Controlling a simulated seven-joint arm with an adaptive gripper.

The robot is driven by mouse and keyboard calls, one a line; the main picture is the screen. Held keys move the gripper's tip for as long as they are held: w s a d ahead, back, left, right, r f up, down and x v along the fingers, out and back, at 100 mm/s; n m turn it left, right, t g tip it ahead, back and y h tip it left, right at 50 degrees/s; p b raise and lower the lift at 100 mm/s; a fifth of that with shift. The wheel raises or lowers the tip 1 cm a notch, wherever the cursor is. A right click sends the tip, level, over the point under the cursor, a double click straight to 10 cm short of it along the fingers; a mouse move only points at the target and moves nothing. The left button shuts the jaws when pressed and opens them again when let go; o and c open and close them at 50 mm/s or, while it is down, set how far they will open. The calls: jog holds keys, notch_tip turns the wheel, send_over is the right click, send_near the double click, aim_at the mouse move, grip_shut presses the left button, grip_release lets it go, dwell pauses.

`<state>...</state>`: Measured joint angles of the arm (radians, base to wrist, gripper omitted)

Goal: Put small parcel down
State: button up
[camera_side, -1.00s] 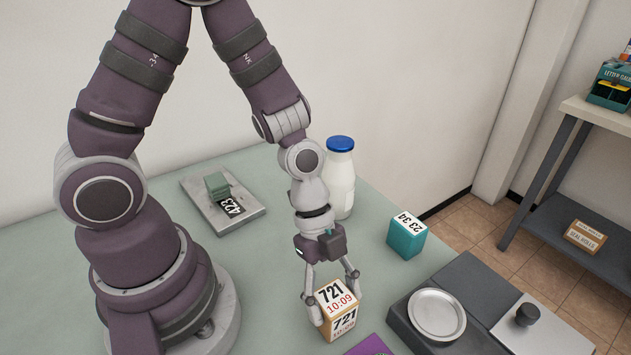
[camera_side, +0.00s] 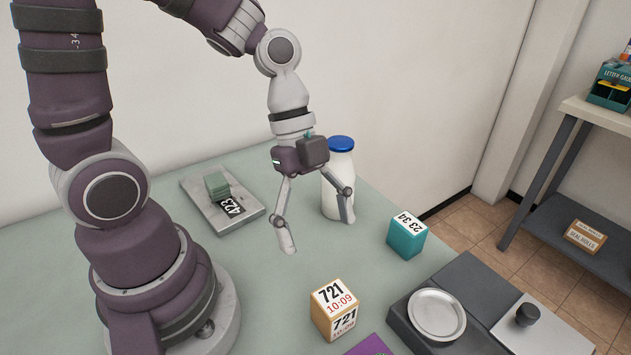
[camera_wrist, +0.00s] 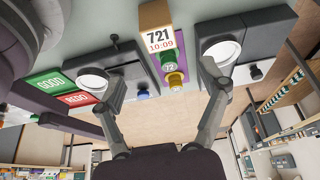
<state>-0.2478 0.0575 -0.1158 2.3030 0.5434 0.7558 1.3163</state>
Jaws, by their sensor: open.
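A small tan parcel (camera_side: 333,310) with white labels reading 721 and 10:09 sits upright on the green table, beside the corner of a purple mat (camera_side: 370,346). My gripper (camera_side: 318,230) is above the parcel and apart from it, with its fingers spread and nothing between them. In the wrist view the parcel (camera_wrist: 158,18) shows at the top, beyond the open fingers (camera_wrist: 160,80).
A white bottle (camera_side: 338,185) with a blue cap stands just behind my gripper. A teal box (camera_side: 406,236) is to the right. A dark scale with a round pan (camera_side: 437,313) is at front right. A grey plate (camera_side: 245,212) with a green block lies at left.

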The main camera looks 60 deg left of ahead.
jog(key=s+a+r+n+t+y, duration=0.1)
jog(key=a+r+n+t+y, duration=0.3)
jog(key=n, duration=1.4)
jog(key=a+r+t, duration=0.1)
jog(key=a+r, duration=0.2)
jog(key=shift+s+r+t+y, duration=0.25)
jog(key=shift+s+t+y, duration=0.05)
